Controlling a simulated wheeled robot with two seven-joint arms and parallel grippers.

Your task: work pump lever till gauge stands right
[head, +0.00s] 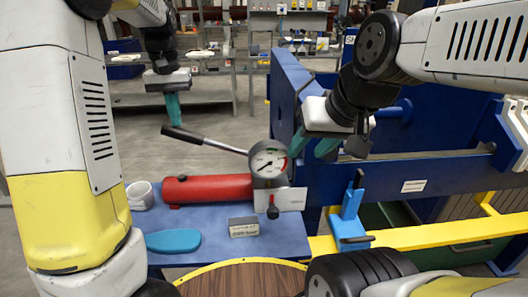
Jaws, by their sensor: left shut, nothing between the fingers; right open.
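The pump is a red cylinder (207,189) on a blue bench. Its lever (203,139) has a black grip and slants up to the left from beside the gauge. The round white gauge (268,162) has a red mark on its right side. Its dark needle seems to point lower left, but the scale is too small to read. My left gripper (173,110) is shut and empty, in view above the lever's grip and apart from it. My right gripper (313,145) is open and empty, to the upper right of the gauge, in front of the blue press frame.
A white card (291,199) and a red-and-black knob (272,211) sit below the gauge. A blue upright handle (352,206) stands right of the gauge by a yellow rail.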

